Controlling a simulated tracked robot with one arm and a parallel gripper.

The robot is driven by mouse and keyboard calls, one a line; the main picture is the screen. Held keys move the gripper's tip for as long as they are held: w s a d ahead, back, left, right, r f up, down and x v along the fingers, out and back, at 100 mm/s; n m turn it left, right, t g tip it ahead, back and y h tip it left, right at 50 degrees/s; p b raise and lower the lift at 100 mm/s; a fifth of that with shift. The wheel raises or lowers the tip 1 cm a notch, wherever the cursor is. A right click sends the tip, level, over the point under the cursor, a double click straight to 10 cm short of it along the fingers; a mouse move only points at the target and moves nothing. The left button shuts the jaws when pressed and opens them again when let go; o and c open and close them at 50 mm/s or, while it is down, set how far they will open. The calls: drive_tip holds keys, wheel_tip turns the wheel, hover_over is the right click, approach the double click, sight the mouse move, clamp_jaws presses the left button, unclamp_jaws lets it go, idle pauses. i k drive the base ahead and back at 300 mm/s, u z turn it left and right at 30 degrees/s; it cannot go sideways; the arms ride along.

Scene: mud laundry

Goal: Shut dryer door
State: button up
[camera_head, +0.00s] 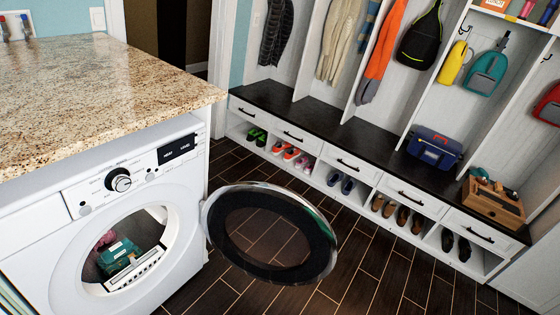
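The dryer (90,205) is a white front-loading machine at the lower left, under a granite counter. Its round door (320,262) stands wide open, swung out to the right of the opening on its right-side hinge. The door has a chrome rim and a dark inner ring with a see-through middle. Through the dryer's round opening (152,222) I see a green item (118,252) and a whitish rack-like item inside. My gripper is not in view, so I cannot tell whether it is open or shut.
The granite counter (100,90) overhangs the dryer. A dark-topped bench (320,128) with shoe cubbies and drawers runs along the back right, holding a blue cooler (434,148) and a wooden box (492,200). Coats and bags hang above. The dark tile floor (365,262) between is clear.

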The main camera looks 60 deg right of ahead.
sight(322, 240)
drive_tip(key=k, duration=0.7)
drive_tip(key=z, duration=2.5)
drive_tip(key=i, duration=4.65)
drive_tip(key=u, duration=0.15)
